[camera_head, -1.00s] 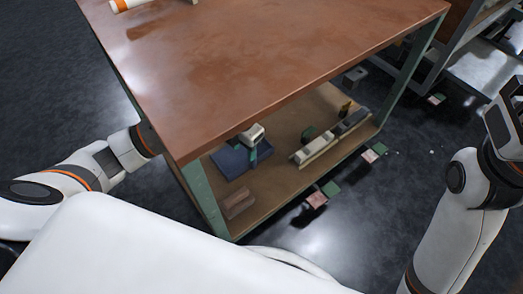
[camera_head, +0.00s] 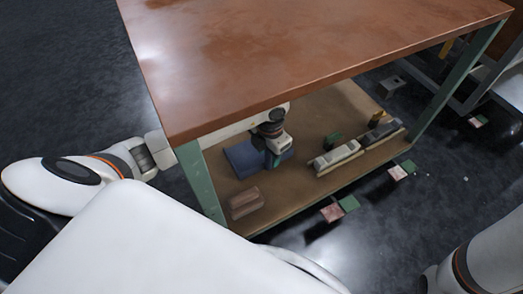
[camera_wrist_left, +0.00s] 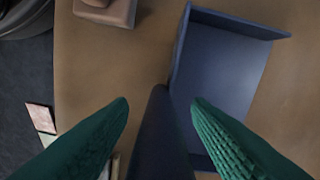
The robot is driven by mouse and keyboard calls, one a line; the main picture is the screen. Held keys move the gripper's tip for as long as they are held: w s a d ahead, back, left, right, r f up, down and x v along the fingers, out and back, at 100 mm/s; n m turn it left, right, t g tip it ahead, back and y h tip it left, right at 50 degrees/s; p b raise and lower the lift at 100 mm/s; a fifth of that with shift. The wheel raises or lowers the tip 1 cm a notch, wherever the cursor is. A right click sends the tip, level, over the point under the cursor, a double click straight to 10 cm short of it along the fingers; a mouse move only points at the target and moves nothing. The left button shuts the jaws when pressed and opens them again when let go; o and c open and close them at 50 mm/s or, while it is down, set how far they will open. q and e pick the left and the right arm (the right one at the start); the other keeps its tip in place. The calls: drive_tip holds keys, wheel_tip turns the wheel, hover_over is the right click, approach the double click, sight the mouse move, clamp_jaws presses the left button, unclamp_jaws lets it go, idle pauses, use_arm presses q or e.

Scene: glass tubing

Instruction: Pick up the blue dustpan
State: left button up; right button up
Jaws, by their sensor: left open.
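The blue dustpan (camera_head: 243,159) lies on the lower shelf of the workbench. In the left wrist view its flat pan with raised edges (camera_wrist_left: 222,62) fills the upper right, and a dark blue handle (camera_wrist_left: 160,135) runs down the middle. My left gripper (camera_head: 275,161) reaches under the bench top at the dustpan. In the wrist view its green ridged fingers (camera_wrist_left: 160,104) are open, one on each side of the handle, with gaps visible at the tips. My right gripper is out of view; only part of its arm shows at lower right.
The bench top (camera_head: 310,50) overhangs the lower shelf (camera_head: 290,190), with a green leg (camera_head: 200,185) near my left arm. A brownish block (camera_head: 245,202) lies at the shelf's near left. A grey-white device (camera_head: 337,158) sits to the right. Small blocks lie on the floor.

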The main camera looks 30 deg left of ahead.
use_arm(q)
drive_tip(key=shift+f, duration=0.1)
clamp_jaws()
idle(0.4)
